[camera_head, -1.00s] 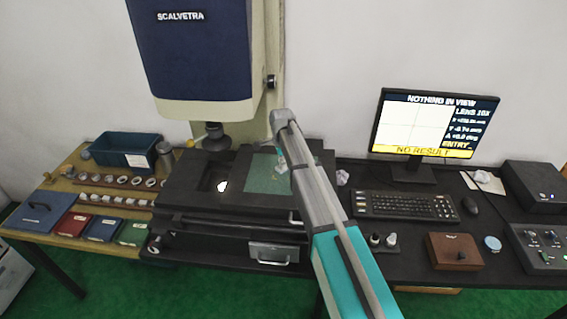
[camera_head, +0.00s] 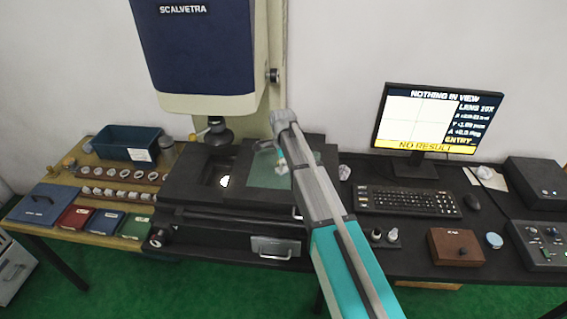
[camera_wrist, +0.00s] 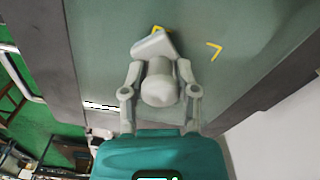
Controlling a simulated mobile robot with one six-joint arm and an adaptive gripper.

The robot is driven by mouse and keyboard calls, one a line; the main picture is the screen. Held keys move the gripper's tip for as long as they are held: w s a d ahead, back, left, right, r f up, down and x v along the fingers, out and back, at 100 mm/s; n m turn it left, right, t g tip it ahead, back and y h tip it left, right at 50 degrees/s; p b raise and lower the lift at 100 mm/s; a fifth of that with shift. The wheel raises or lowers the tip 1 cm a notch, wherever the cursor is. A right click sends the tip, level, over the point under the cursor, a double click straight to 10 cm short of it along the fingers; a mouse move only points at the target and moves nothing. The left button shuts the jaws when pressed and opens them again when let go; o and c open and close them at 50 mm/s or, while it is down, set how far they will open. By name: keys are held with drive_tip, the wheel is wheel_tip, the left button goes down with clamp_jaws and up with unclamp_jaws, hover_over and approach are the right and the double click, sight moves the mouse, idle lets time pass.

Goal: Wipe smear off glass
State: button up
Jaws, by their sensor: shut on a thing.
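The glass (camera_head: 264,176) is a greenish pane set in the dark stage below the measuring machine. In the wrist view the glass (camera_wrist: 210,85) fills the middle, with yellow corner marks on it. My gripper (camera_wrist: 160,72) is shut on a pale grey wiping tool (camera_wrist: 158,90), with a rounded body and a flat, angled head. The tool is over the glass; I cannot tell whether it touches. In the head view my gripper (camera_head: 281,163) is small and partly hidden by my arm. I cannot make out a distinct smear.
The machine's lens (camera_head: 217,134) hangs left of the glass. A monitor (camera_head: 437,122), keyboard (camera_head: 408,202) and wooden box (camera_head: 455,247) stand to the right. A blue bin (camera_head: 128,143) and rows of rings (camera_head: 122,185) lie on the left bench. A crumpled white piece (camera_head: 344,172) lies right of the stage.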

sight(276, 163)
drive_tip(key=shift+a, duration=0.15)
drive_tip(key=shift+w+a+r, duration=0.1)
drive_tip(key=shift+a, duration=0.55)
drive_tip(key=shift+w, duration=0.2)
drive_tip(key=shift+w+d, duration=0.2)
drive_tip(key=shift+w, duration=1.6)
drive_tip(key=shift+w+a, duration=0.1)
drive_tip(key=shift+a, duration=0.7)
